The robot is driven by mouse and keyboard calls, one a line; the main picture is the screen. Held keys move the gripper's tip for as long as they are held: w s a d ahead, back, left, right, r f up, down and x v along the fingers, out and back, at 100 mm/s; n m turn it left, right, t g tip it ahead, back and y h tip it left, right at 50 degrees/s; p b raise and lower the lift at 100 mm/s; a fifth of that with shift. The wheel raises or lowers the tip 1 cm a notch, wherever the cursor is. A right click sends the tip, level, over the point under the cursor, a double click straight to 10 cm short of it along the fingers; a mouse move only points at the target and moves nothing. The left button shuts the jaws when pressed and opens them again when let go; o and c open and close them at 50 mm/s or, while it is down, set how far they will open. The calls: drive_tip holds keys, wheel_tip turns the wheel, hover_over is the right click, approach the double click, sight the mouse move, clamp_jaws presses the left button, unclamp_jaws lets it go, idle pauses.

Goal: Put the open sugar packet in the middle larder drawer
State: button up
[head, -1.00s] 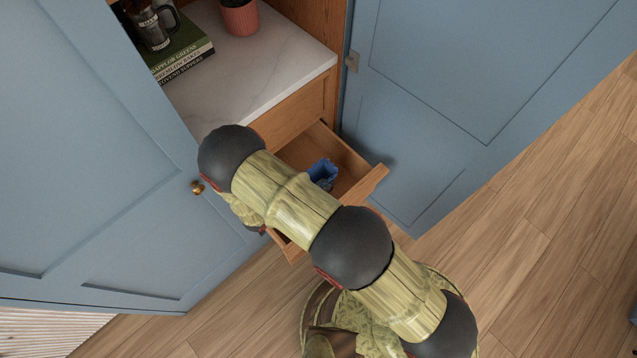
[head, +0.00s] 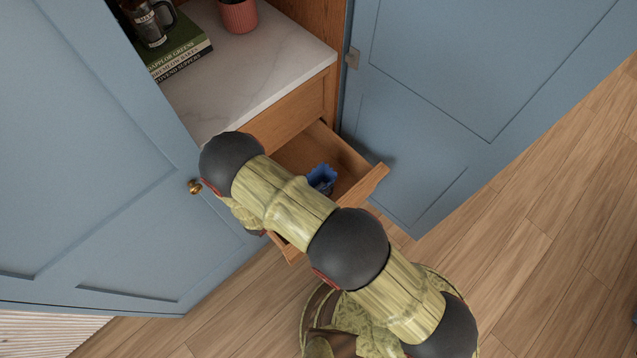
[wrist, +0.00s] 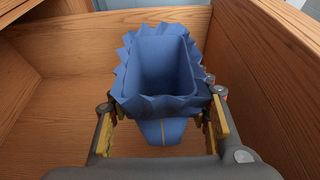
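The open sugar packet (wrist: 166,72) is blue, with a jagged, folded-out rim and an open top. In the wrist view it sits within the wooden drawer (wrist: 60,120). In the head view the packet (head: 321,178) shows inside the pulled-out drawer (head: 345,150), partly behind my arm. My gripper (wrist: 163,112) has one finger on each side of the packet, close below its rim. The rim hides the fingertips, so I cannot tell whether they press on it. The packet's underside is hidden too. The head view does not show the gripper's fingers clearly.
Blue doors stand open at left (head: 90,150) and right (head: 430,110). Wooden floor (head: 540,250) is free at right.

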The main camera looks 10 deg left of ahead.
drive_tip(key=o, duration=0.4)
drive_tip(key=shift+r, duration=0.1)
drive_tip(key=shift+r, duration=0.2)
drive_tip(key=p+v, duration=0.4)
drive_tip(key=v, duration=0.8)
drive_tip(key=shift+r+p, duration=0.3)
drive_tip(key=shift+r, duration=0.05)
